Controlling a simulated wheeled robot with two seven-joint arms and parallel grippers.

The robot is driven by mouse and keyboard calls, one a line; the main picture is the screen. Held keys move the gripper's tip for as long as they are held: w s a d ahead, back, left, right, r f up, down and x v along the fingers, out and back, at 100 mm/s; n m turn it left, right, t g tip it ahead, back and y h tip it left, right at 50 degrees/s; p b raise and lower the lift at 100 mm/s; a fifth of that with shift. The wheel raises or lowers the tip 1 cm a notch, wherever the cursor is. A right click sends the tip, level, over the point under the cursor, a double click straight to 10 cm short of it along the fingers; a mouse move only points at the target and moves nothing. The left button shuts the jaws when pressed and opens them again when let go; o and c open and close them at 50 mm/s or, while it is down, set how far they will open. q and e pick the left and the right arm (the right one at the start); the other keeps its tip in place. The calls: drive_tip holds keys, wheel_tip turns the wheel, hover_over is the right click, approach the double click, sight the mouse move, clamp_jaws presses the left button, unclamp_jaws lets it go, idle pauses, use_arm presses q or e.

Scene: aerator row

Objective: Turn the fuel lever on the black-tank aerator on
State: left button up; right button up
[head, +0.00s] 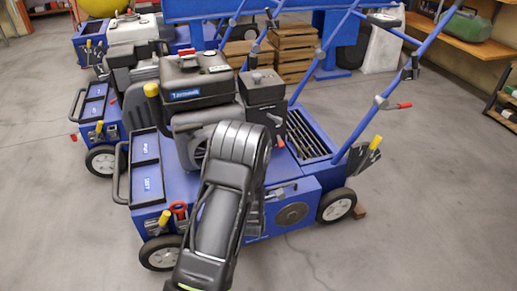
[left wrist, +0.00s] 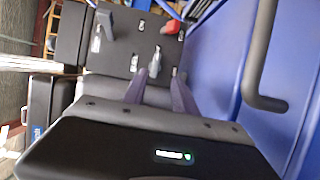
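The black-tank aerator, with its black tank (head: 195,75), stands at the front in the head view on a blue body. My left arm comes up from the bottom and bends in front of its engine, hiding part of it; the gripper is mostly hidden there. In the left wrist view, my left gripper (left wrist: 159,93) is open, its two fingers apart and empty. They point at a black panel (left wrist: 118,58) with a grey lever (left wrist: 156,60) just beyond the fingertips, a second grey lever (left wrist: 105,22) and a red knob (left wrist: 172,27). I see no readable lever label. My right gripper is not in view.
A blue aerator with a white tank (head: 130,28) stands behind at the left. Wooden crates (head: 294,50) and a shelf (head: 470,40) are at the back. A black curved bar (left wrist: 258,70) is close on the right in the left wrist view. The floor at the right is clear.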

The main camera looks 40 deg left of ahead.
use_arm(q)
drive_tip(key=shift+w+a+r, duration=0.25)
drive_tip(key=shift+a+r, duration=0.2)
drive_tip(key=shift+w+f, duration=0.2)
drive_tip(key=shift+w, duration=0.1)
drive_tip(key=shift+w+a+p, duration=0.2)
drive_tip(key=shift+w+p, duration=0.1)
drive_tip(key=shift+p, duration=0.05)
drive_tip(key=shift+w+a+r, duration=0.2)
drive_tip(key=shift+w+a, duration=0.15)
drive_tip(key=shift+w, duration=0.05)
drive_tip(key=shift+b+x, duration=0.35)
drive_tip(key=shift+x, duration=1)
drive_tip(key=shift+d, duration=0.1)
drive_tip(key=shift+c, duration=0.2)
clamp_jaws()
